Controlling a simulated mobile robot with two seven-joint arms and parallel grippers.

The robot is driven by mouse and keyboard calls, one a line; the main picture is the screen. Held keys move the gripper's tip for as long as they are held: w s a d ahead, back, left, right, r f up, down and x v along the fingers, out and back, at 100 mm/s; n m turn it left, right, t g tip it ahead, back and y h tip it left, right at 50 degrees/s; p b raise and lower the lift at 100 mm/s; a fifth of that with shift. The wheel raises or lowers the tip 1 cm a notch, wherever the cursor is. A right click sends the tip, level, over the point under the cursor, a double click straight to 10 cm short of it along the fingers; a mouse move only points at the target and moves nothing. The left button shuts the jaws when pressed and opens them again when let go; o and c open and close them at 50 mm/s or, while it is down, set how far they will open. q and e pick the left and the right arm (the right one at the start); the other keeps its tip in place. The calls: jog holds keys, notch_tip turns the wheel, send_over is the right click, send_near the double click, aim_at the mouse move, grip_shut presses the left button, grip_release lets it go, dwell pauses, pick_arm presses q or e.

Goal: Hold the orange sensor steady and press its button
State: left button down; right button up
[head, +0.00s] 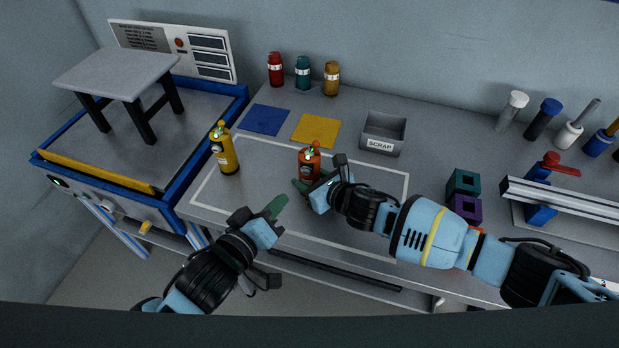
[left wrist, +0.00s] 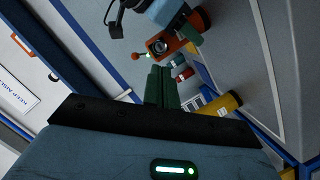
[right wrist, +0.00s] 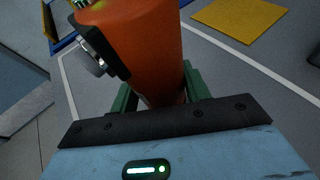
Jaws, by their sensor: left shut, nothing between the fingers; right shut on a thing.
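The orange sensor (head: 309,163) stands upright on the grey bench inside a white outlined area, with a small green light at its top. My right gripper (head: 303,186) is shut on its lower body from the right. In the right wrist view the orange body (right wrist: 140,45) fills the space between the green fingers, and a dark plate with a round metallic button (right wrist: 91,62) shows on its side. My left gripper (head: 275,207) is shut and empty, left of and in front of the sensor, apart from it. The left wrist view shows the sensor's round button (left wrist: 158,46) beyond the shut fingers (left wrist: 159,88).
A yellow sensor (head: 224,152) stands left of the orange one. Blue (head: 268,120) and yellow (head: 316,130) mats and a scrap bin (head: 383,134) lie behind. Red, teal and amber cylinders (head: 303,73) stand at the back. Teal and purple blocks (head: 464,184) are at right.

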aim_at(306, 172)
pick_arm(q)
jog(key=n+g+h, duration=0.1)
jog(key=n, duration=0.2)
jog(key=s+d+f+n+g+h, duration=0.1)
jog(key=n+g+h, duration=0.1)
jog(key=n, duration=0.1)
jog(key=f+n+g+h, duration=0.1)
jog(key=n+g+h, duration=0.1)
jog(key=n, duration=0.1)
jog(key=shift+s+d+f+n, duration=0.1)
jog(key=shift+s+d+n, duration=0.2)
jog(key=shift+d, duration=0.05)
jog(key=shift+w, duration=0.1)
jog(key=w+d, duration=0.2)
jog(key=w, duration=0.6)
jog(key=shift+w, duration=0.15)
jog(key=shift+w, duration=0.1)
dwell(2.2)
